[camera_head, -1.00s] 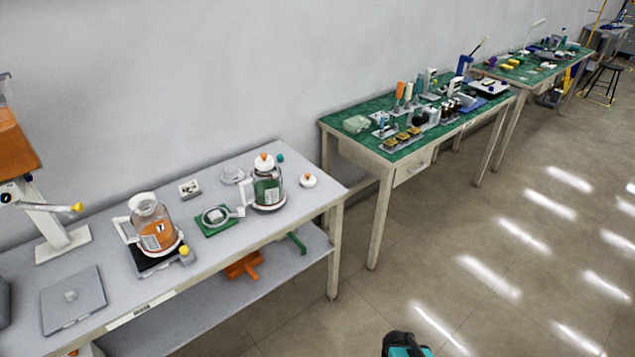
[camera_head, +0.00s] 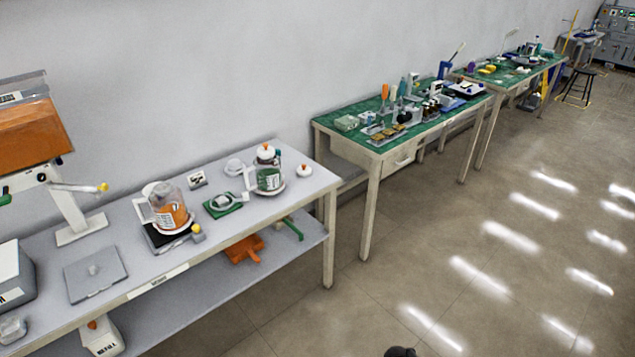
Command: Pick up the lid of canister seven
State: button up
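A glass canister (camera_head: 170,216) with orange contents and a label that looks like a 7 stands on a black base on the near bench. Its top looks open, with no lid visible on it. A white lid with an orange knob (camera_head: 304,171) lies on the bench near its right end. A second canister (camera_head: 268,180), with dark green contents, stands left of that lid and wears a white lid with an orange knob (camera_head: 266,151). My gripper is not in view; only a small dark part, which may be mine, shows at the bottom edge.
The near bench (camera_head: 222,242) has a lower shelf holding orange and green items. On its top are a flat grey plate (camera_head: 96,270), a green square pad (camera_head: 222,207) and an orange machine at left. A green-topped table (camera_head: 345,133) stands beyond. The floor at right is clear.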

aim_at(304, 172)
jog(key=z, duration=0.6)
jog(key=k, duration=0.35)
jog(key=u, duration=2.05)
jog(key=i, duration=1.15)
jog(key=u, duration=0.1)
